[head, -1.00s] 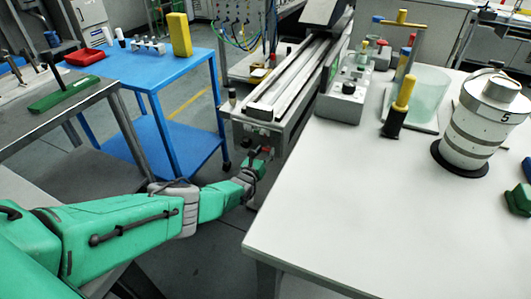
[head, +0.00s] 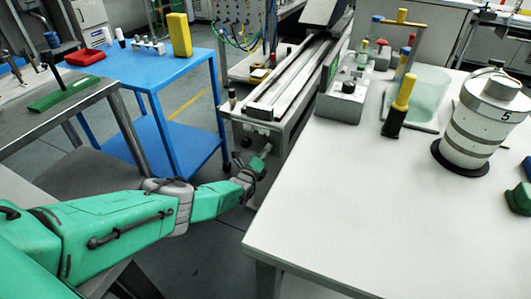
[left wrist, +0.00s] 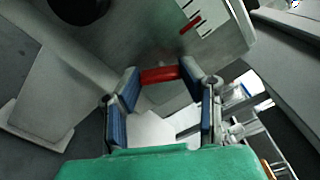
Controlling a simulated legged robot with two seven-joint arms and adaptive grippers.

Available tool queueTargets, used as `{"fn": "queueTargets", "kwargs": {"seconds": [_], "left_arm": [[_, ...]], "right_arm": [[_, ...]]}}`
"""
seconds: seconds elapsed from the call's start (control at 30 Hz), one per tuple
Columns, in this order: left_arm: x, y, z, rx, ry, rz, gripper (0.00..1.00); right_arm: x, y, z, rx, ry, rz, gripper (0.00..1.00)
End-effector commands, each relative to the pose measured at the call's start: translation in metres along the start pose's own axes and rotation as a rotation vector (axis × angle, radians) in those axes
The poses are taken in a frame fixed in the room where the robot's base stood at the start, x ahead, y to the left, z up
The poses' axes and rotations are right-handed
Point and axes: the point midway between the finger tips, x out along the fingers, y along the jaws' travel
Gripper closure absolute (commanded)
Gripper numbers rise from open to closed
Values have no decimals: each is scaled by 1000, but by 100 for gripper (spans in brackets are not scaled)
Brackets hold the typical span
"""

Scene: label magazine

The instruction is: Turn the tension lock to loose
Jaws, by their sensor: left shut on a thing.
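A red bar (left wrist: 160,75), which looks like the handle of the tension lock, shows in the left wrist view in front of a grey metal face. It spans between the fingertips of my left gripper (left wrist: 161,72), whose blue-padded fingers are shut on it. In the head view my left gripper (head: 259,160) is at the near end of the long grey rail machine (head: 262,128), low beside the white table; the red bar cannot be made out there. A white plate with dark marks and a red mark (left wrist: 190,25) is beyond the bar. My right gripper is not in view.
The white table (head: 370,200) stands close to the right of my left gripper, with a banded canister (head: 478,130) and a control box (head: 340,100) on it. A blue cart (head: 150,72) stands to the left. Open floor lies between them.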

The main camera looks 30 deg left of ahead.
Motion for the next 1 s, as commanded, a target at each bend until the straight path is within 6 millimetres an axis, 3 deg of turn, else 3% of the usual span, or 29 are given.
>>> {"fn": "queueTargets", "kwargs": {"seconds": [0.4, 0.93, 0.97, 1.0], "left_arm": [[-2, 8, 5, -178, -7, 11, 94], [-3, 10, 6, -200, -8, 14, 94], [-3, 10, 6, -200, -8, 14, 58], [-3, 10, 6, -200, -8, 13, 45]], "right_arm": [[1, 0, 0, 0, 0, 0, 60], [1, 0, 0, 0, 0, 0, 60], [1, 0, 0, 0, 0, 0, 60], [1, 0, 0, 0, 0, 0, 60]]}}
